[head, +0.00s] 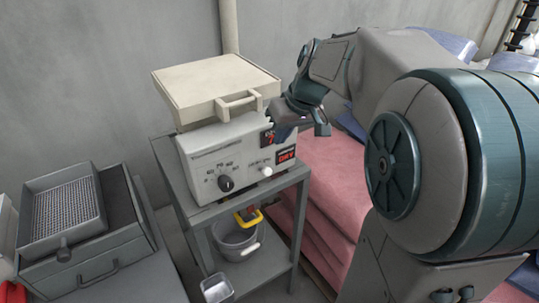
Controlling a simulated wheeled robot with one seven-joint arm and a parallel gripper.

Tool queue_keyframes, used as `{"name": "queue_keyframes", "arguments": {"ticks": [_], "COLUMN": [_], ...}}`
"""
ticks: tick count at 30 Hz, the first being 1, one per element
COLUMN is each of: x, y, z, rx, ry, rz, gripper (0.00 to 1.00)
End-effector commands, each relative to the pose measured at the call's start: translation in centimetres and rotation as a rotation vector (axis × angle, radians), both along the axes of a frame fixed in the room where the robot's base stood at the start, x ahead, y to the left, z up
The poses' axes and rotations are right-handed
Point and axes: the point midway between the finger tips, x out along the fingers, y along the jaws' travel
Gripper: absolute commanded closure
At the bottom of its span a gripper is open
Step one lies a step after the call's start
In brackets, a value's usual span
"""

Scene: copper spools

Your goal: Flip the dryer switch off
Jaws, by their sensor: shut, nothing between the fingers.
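The dryer (197,155) is a grey box with a cream lid and handle (215,85), standing on a grey metal stand. Its front has a black dial (225,184), a small white knob (267,171) and a red-on-black DRY sign (286,155). A dark switch with red on it (267,138) sits at the panel's upper right, partly behind my gripper. My gripper (278,136) is shut and empty, its tip at or right by this switch. I cannot tell whether they touch, or which way the switch is set.
The stand (189,214) has a lower shelf with a grey bucket (234,238) and a small metal cup (217,289). A mesh tray (67,214) sits on a unit at left. Pink stacked sacks (335,170) fill the space right of the stand. The wall is close behind.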

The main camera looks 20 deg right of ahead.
Motion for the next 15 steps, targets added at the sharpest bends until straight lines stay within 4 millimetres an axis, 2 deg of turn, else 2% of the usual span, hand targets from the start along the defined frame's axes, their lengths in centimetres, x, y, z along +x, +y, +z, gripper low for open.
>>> {"name": "queue_keyframes", "arguments": {"ticks": [5, 15], "x": [0.4, 2.3], "y": [0.4, 1.7], "z": [-1.3, -6.9], "rx": [0.001, 0.001], "ry": [0.004, 0.006], "rz": [0.000, 0.000], "gripper": [1.00, 1.00]}}
